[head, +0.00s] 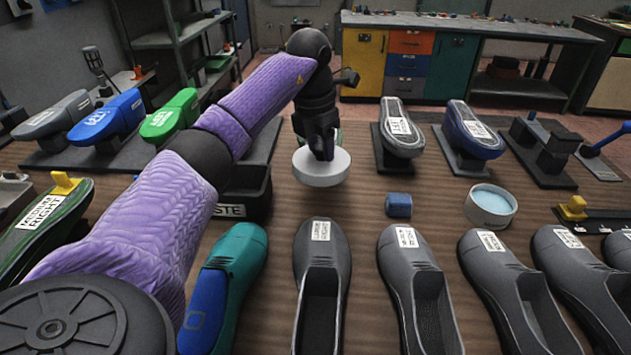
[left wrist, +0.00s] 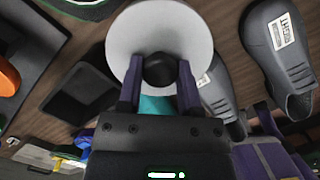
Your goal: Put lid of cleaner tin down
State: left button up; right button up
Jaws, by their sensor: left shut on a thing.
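The lid of the cleaner tin is a round white disc (head: 321,168) with a dark knob, near the middle of the head view. My left gripper (head: 322,150) comes down on it from above and is shut on its knob. In the left wrist view the lid (left wrist: 128,40) shows behind the black knob, which sits between the two fingers (left wrist: 160,85). I cannot tell whether the lid touches the table. The open cleaner tin (head: 491,205), white with pale blue contents, stands to the right. My right gripper is not in view.
A small blue block (head: 398,205) lies between lid and tin. Several dark shoes (head: 322,270) line the front of the table (head: 440,207). A dark waste bin (head: 245,195) stands left of the lid, partly behind my arm. Shoes on stands (head: 402,130) fill the back.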

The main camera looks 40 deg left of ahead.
pick_arm(q)
notch_tip(320, 180, down, 10)
jog(key=shift+f+b, duration=0.1)
jog(key=shift+b, duration=1.1)
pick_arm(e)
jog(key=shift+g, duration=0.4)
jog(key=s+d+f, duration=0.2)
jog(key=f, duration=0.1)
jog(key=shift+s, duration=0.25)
pick_arm(q)
jog(key=o, duration=0.9)
jog(key=r+p, duration=0.1)
jog(key=r, duration=0.2)
jog(key=s+r+p, duration=0.1)
jog(key=r, duration=0.3)
jog(key=r+p, duration=0.2)
jog(key=r, duration=0.2)
jog(key=shift+s+a+r, duration=0.1)
jog(key=shift+s+r, duration=0.1)
jog(key=shift+s, duration=0.1)
jog(key=shift+s+r, duration=0.1)
jog(key=shift+r, duration=0.35)
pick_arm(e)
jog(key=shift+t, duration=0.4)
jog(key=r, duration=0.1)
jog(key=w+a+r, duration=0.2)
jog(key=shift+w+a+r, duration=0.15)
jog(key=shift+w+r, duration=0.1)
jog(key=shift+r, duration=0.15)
